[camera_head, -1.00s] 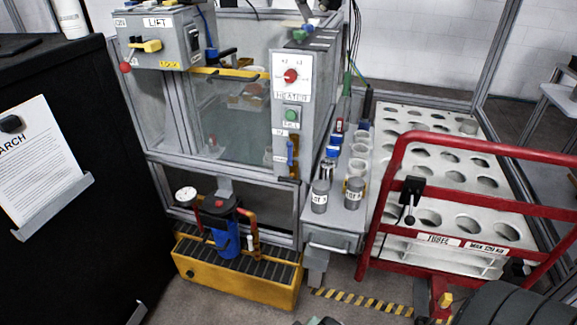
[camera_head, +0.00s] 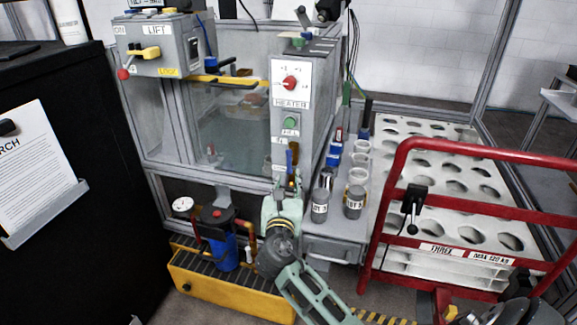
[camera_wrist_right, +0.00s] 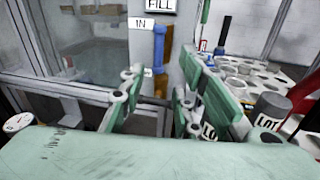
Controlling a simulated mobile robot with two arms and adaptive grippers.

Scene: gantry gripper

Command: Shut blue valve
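The blue valve handle (camera_head: 294,152) sits on the front of the grey panel, below the green FILL button (camera_head: 291,122). In the right wrist view the blue handle (camera_wrist_right: 159,45) stands upright against an orange-brown pipe, beside the IN label (camera_wrist_right: 142,23). My right gripper (camera_head: 289,187) is just below the valve in the head view and hides the lower pipe. In the right wrist view its two green fingers (camera_wrist_right: 158,92) are apart with nothing between them, and the valve is beyond them. I cannot tell whether they touch the pipe. My left gripper is not in view.
Labelled grey containers (camera_head: 320,204) stand on the ledge right of my right gripper. A red-framed cart (camera_head: 388,200) and white rack (camera_head: 440,150) are farther right. A blue filter (camera_head: 222,240) stands in a yellow tray (camera_head: 225,292) at lower left.

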